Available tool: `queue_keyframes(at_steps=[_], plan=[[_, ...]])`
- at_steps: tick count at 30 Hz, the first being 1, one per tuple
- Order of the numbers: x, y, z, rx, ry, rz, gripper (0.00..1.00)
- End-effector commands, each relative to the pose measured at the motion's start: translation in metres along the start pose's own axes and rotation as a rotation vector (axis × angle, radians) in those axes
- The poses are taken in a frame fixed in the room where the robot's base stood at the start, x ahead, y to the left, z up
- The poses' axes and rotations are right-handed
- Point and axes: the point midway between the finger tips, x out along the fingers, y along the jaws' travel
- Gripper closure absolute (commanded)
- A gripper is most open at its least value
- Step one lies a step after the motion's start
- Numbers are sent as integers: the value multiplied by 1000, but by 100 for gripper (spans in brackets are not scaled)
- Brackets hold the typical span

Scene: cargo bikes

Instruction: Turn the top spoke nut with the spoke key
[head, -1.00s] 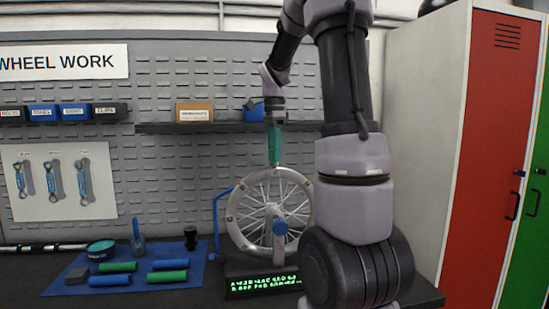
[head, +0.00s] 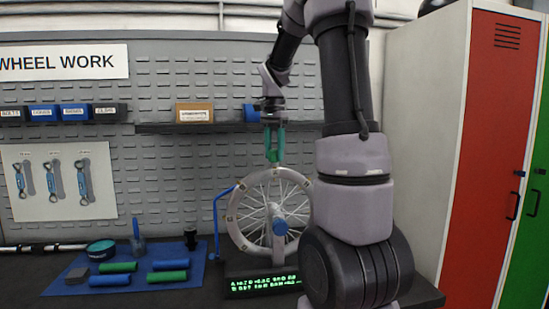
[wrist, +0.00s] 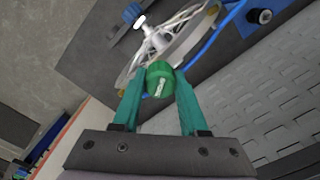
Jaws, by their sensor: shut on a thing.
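My gripper (head: 274,156) is above the top of the wheel, pointing down. Its teal fingers are shut on a green round spoke key (wrist: 160,80), which also shows as a green piece between the fingertips in the head view (head: 274,157). The spoked wheel (head: 236,215), with a pale rim, stands upright on the bench. The key is at the top of the rim; I cannot tell whether it sits on the nut. The top spoke nut is not visible under the key. The wheel's rim and spokes also show in the wrist view (wrist: 185,44).
A blue bent arm (head: 216,220) stands left of the wheel. A display with green text (head: 262,285) is in front. A blue mat (head: 205,277) holds green and blue rolls. A shelf (head: 165,128) runs behind my gripper. A grey locker (head: 425,140) stands right.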

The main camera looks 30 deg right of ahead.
Motion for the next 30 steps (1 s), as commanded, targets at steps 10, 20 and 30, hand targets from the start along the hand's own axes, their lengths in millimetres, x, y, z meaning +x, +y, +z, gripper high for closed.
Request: queue_keyframes(at_steps=[10,20,30], plan=[[3,1,1,-35,-4,6,100],[3,1,1,-442,-6,5,100],[4,1,1,-591,-7,5,100]])
